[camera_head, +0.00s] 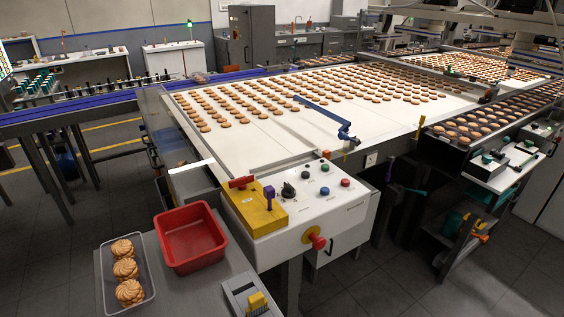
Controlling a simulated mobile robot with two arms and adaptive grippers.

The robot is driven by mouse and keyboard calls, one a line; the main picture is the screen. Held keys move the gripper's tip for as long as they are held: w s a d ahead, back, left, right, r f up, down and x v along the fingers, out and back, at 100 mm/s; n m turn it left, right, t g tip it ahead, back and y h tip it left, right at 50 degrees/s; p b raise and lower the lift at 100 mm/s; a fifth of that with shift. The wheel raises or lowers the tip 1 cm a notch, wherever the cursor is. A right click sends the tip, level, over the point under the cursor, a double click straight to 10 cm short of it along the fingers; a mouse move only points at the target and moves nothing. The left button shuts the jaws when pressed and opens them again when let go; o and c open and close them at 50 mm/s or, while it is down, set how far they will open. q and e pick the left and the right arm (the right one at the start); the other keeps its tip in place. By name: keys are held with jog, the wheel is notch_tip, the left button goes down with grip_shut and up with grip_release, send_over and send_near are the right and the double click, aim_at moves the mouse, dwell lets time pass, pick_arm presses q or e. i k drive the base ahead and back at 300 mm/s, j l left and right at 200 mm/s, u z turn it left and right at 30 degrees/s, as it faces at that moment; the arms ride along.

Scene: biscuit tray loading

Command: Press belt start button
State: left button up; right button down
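A white control panel (270,242) stands at the near end of a white conveyor belt (245,148). It carries a black rotary knob (288,190), a red button (346,183), a blue button (325,191) and small buttons behind them. I cannot tell from the labels which one is the belt start button. A large red mushroom button (316,240) on a yellow ring sits on the panel's front face. A yellow block (262,219) with a red handle and a purple lever is at the panel's left. Neither of my grippers is in view.
A grey side table (182,291) at the lower left holds a red bin (222,260), empty, and a clear tray (151,298) with three swirled biscuits. Rows of biscuits (300,100) lie on the belt. A blue bar (325,112) reaches over it. Open floor lies right of the panel.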

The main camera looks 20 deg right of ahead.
aim_at(325, 167)
jog(key=i+l+u, duration=0.2)
jog(key=l+u, duration=0.25)
jog(key=l, duration=0.55)
jog(key=l+u, duration=0.45)
jog(key=l, duration=1.75)
